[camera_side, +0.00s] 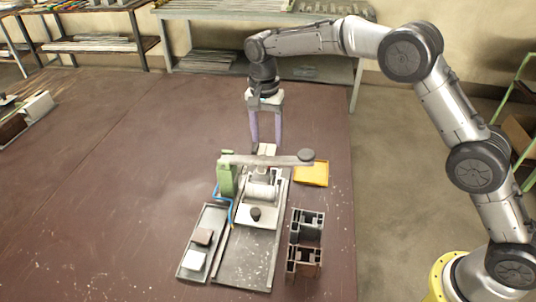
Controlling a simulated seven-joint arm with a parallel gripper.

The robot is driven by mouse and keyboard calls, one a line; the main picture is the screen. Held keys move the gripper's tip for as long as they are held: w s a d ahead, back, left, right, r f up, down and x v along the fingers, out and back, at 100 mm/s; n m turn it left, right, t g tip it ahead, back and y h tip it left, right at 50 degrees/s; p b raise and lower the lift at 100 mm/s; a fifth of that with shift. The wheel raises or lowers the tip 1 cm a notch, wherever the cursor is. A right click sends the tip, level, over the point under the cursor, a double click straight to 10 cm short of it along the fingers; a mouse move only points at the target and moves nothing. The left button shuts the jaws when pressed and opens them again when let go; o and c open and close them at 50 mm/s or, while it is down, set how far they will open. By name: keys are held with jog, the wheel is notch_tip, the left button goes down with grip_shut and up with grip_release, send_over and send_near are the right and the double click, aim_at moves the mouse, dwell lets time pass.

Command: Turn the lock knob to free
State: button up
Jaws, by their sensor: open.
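The clamp fixture stands on a long grey baseplate (242,267) on the brown bench. It has a green post (227,178) and a grey lever arm (262,160) reaching right to a dark round knob (306,155). A small black knob (256,213) sits on a pale block at the front of the fixture. Which of the two is the lock knob, and its setting, I cannot tell. My gripper (266,145) is open and empty, pointing down behind the lever arm, with its purple-grey fingers apart. It is well away from the black knob.
A grey tray (190,262) with a brown block (203,236) and a pale block (194,260) lies left of the fixture. A yellow tray (312,176) and dark profile pieces (306,224) are right. A blue hose (217,198) runs beside the post. The bench's left is largely clear.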

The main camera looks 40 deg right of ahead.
notch_tip(320, 180, down, 7)
jog(key=shift+s+d+r, duration=0.1)
jog(key=shift+s, duration=0.05)
grip_shut()
dwell(0.5)
